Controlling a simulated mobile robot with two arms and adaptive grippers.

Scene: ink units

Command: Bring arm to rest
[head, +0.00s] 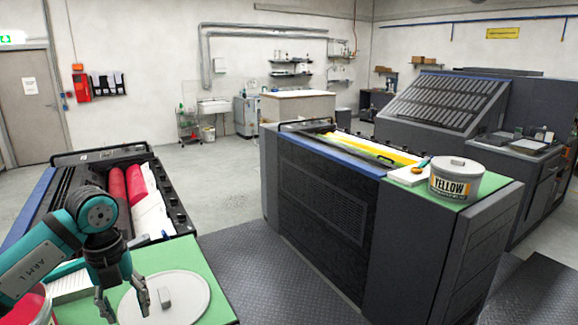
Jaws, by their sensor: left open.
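My left arm comes in from the lower left and reaches over the green-topped end of the left ink unit (205,272). My left gripper (119,304) points down and is open, with nothing seen between its fingers. It is just left of a grey round lid (185,300) with a block handle, which lies on the green top. I cannot tell whether a finger touches the lid. My right gripper is not in view.
The left unit holds red rollers (117,184) behind my arm. A lidded YELLOW can (456,184) stands on the right unit's green top, beside a white tray (408,176) with a small tool. Dark ribbed floor plate (262,268) lies between the units.

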